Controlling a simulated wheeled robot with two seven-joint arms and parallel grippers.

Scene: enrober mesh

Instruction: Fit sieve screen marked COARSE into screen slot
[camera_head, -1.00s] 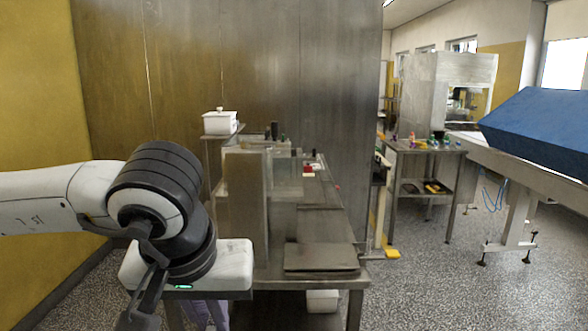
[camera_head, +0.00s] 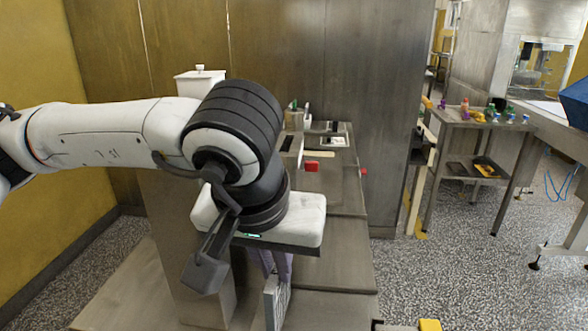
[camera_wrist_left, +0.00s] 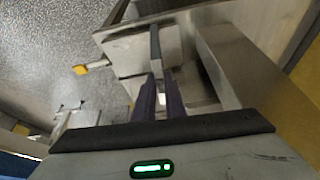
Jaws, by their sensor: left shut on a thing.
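My left gripper (camera_head: 276,274) points down over the steel bench (camera_head: 336,245), its purple fingers partly hidden by my wrist. It is shut on a thin grey panel, the sieve screen (camera_head: 275,303), which hangs upright below the fingers. In the left wrist view, the fingers (camera_wrist_left: 160,82) close on the screen's narrow edge (camera_wrist_left: 155,45). No COARSE marking can be read. I cannot make out the screen slot for certain. My right gripper is in neither view.
A tall steel housing (camera_head: 180,245) stands left of the gripper. A white lidded box (camera_head: 198,85) is behind my wrist. Small red and white items (camera_head: 338,140) lie at the bench's far end. A side table (camera_head: 480,122) with coloured pieces stands right, across open floor.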

